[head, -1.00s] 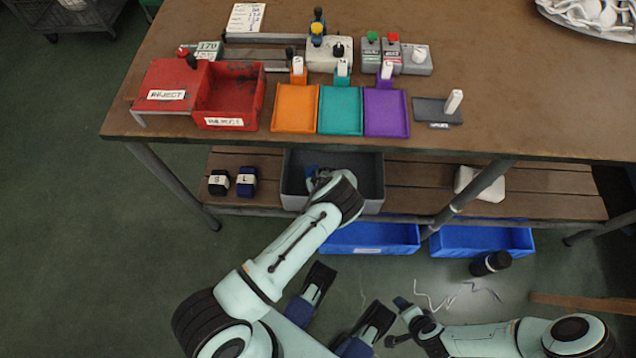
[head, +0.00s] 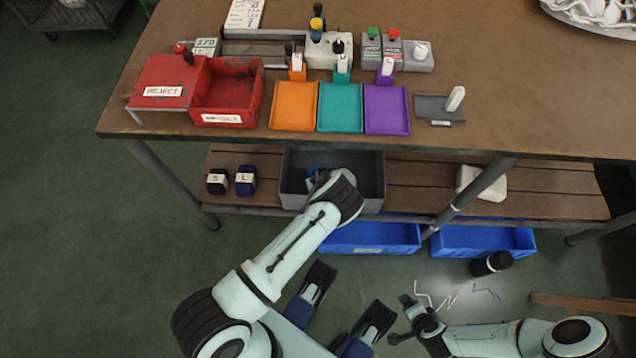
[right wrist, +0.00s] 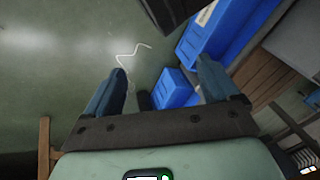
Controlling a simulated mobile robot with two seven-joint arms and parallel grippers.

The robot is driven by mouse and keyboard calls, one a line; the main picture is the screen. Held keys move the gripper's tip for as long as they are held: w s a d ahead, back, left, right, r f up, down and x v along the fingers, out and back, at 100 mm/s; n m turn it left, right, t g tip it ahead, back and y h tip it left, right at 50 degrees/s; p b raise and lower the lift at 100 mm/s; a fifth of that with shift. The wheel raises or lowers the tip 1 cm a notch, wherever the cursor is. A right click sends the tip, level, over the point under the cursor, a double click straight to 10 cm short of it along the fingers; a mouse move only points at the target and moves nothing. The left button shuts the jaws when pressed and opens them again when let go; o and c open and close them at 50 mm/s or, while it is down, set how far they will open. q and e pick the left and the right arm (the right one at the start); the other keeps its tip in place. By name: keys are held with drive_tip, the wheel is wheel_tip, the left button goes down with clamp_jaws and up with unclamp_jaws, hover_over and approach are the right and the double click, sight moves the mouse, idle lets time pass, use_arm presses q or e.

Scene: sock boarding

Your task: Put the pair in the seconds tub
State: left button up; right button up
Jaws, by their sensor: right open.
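My left gripper (head: 314,178) reaches into a grey tub (head: 372,203) on the lower shelf. Its fingers are mostly hidden by my wrist, so I cannot tell whether it holds anything. No sock pair is clearly visible there. Two blue tubs stand on the floor below the shelf, a left one (head: 370,250) and a right one (head: 482,252); their labels are unreadable, so I cannot tell which is the seconds tub. My right gripper (head: 399,318) is low over the floor in front of them. In the right wrist view it (right wrist: 160,88) is open and empty.
The table (head: 330,145) above holds a red reject bin (head: 225,120), orange, teal and purple trays, and switch boxes. The shelf also carries dark S and L blocks (head: 231,181) and a white bundle (head: 481,183). A dark cylinder (head: 491,263) and white string (head: 435,300) lie on the floor.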

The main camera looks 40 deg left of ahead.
use_arm(q)
drive_tip(key=shift+f, duration=0.1)
drive_tip(key=o, duration=1.1)
drive_tip(key=shift+c, duration=0.2)
use_arm(e)
drive_tip(key=shift+w, duration=0.1)
use_arm(q)
drive_tip(key=shift+r, duration=0.35)
drive_tip(key=p+v, duration=0.5)
drive_tip(key=v, duration=0.7)
drive_tip(key=shift+r, duration=0.35)
use_arm(e)
drive_tip(key=s+a+r+g+y, duration=0.1)
drive_tip(key=s+a+r+g, duration=0.1)
drive_tip(key=s+r, duration=0.3)
drive_tip(key=s+a, duration=0.1)
drive_tip(key=s, duration=0.2)
drive_tip(key=shift+a+r+n, duration=0.25)
drive_tip(key=shift+a+n, duration=0.05)
drive_tip(key=shift+a, duration=0.1)
use_arm(q)
drive_tip(key=shift+a, duration=0.15)
use_arm(e)
drive_tip(key=shift+w+r, duration=0.1)
